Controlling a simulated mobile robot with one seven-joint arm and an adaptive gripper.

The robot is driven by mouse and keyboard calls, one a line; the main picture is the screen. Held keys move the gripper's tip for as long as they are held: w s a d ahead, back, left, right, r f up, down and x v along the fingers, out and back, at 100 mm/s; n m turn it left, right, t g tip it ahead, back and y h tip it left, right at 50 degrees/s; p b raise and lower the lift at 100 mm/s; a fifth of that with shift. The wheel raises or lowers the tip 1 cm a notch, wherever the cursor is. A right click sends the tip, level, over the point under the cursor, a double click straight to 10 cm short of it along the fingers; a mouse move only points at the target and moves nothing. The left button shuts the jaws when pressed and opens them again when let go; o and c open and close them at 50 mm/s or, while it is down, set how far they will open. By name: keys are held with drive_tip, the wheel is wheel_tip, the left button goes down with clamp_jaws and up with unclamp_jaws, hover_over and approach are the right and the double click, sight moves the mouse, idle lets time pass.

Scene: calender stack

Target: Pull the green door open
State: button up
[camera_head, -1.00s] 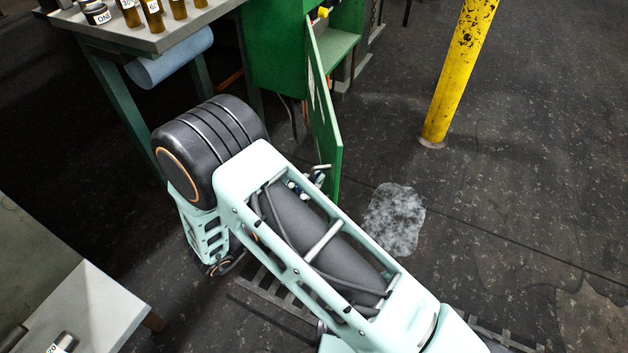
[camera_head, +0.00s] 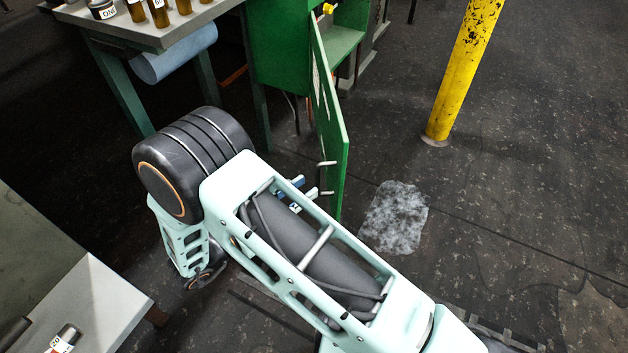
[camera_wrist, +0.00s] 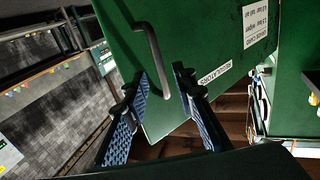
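The green door (camera_head: 331,120) stands swung out from the green cabinet (camera_head: 285,45), whose inside partly shows in the head view. In the wrist view the door (camera_wrist: 205,50) fills the upper middle, with labels and a grey bar handle (camera_wrist: 153,55) on its face. My gripper (camera_wrist: 161,82) is open, its two blue-padded fingers apart. The door's lower corner shows between and beyond the fingers. The handle lies ahead of the fingertips, nearer the left one, and is not gripped. In the head view my gripper (camera_head: 298,190) is mostly hidden behind my arm, close to the door's lower part.
A yellow post (camera_head: 462,75) stands right of the door. A workbench (camera_head: 150,35) with several brown bottles is at upper left. A grey surface (camera_head: 90,305) lies at lower left. The floor between door and post is open, with a pale patch (camera_head: 395,217).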

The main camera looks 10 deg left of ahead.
drive_tip(key=v, duration=0.7)
idle(0.3)
